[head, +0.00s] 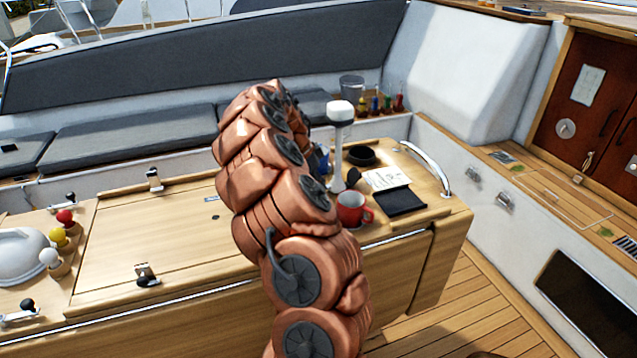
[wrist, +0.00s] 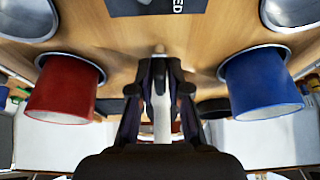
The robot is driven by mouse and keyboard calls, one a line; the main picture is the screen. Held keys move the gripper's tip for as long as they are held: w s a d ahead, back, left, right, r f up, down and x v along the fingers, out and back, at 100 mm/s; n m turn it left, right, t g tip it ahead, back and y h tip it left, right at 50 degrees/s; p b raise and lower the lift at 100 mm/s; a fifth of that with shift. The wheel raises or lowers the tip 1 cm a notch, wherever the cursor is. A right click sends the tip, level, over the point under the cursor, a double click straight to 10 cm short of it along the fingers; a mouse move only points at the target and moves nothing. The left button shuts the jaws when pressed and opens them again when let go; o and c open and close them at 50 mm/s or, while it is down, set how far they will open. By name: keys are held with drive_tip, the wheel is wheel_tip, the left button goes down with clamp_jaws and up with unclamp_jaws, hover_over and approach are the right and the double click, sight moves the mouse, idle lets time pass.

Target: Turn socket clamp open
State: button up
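In the wrist view my gripper (wrist: 163,68) has its two dark fingers a small gap apart, with a pale upright post (wrist: 162,118) showing between them. Whether they touch or grip anything is not clear. In the head view my copper arm hides the gripper. A white post with a white cap (head: 340,112) stands on the right part of the wooden table, just right of my arm. A small black knob (head: 353,177) shows near its foot, perhaps the socket clamp's handle; I cannot tell its position.
A red mug (head: 352,209) stands near the post and shows in the wrist view (wrist: 66,88), opposite a blue mug (wrist: 260,84). A black pad (head: 400,201), a paper (head: 387,178) and a curved metal rail (head: 432,165) lie right. The table's left panel (head: 150,235) is mostly clear.

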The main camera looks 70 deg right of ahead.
clamp_jaws()
drive_tip(key=shift+f+n+b, duration=0.15)
drive_tip(key=shift+n+b, duration=0.15)
drive_tip(key=shift+b, duration=0.3)
drive_tip(key=shift+a+f+n+b, duration=0.1)
drive_tip(key=shift+n+b, duration=0.4)
drive_tip(key=shift+b, duration=0.15)
drive_tip(key=n+t+h+b, duration=0.1)
drive_tip(key=n+b, duration=0.1)
drive_tip(key=shift+n+b, duration=0.3)
drive_tip(key=shift+b, duration=0.1)
drive_tip(key=n+t+b, duration=0.1)
drive_tip(key=n+b, duration=0.1)
drive_tip(key=n, duration=0.1)
drive_tip(key=n+t+b, duration=0.1)
drive_tip(key=n, duration=0.2)
drive_tip(key=n+t+b, duration=0.1)
drive_tip(key=n+b, duration=0.1)
drive_tip(key=shift+n+t+b, duration=0.3)
drive_tip(key=shift+n, duration=0.1)
drive_tip(key=n+b, duration=0.1)
drive_tip(key=n, duration=0.1)
drive_tip(key=n+t+b, duration=0.1)
drive_tip(key=n, duration=0.1)
drive_tip(key=shift+r+n+y, duration=0.2)
drive_tip(key=shift+n+y, duration=0.1)
drive_tip(key=shift+n, duration=0.1)
drive_tip(key=shift+t, duration=0.3)
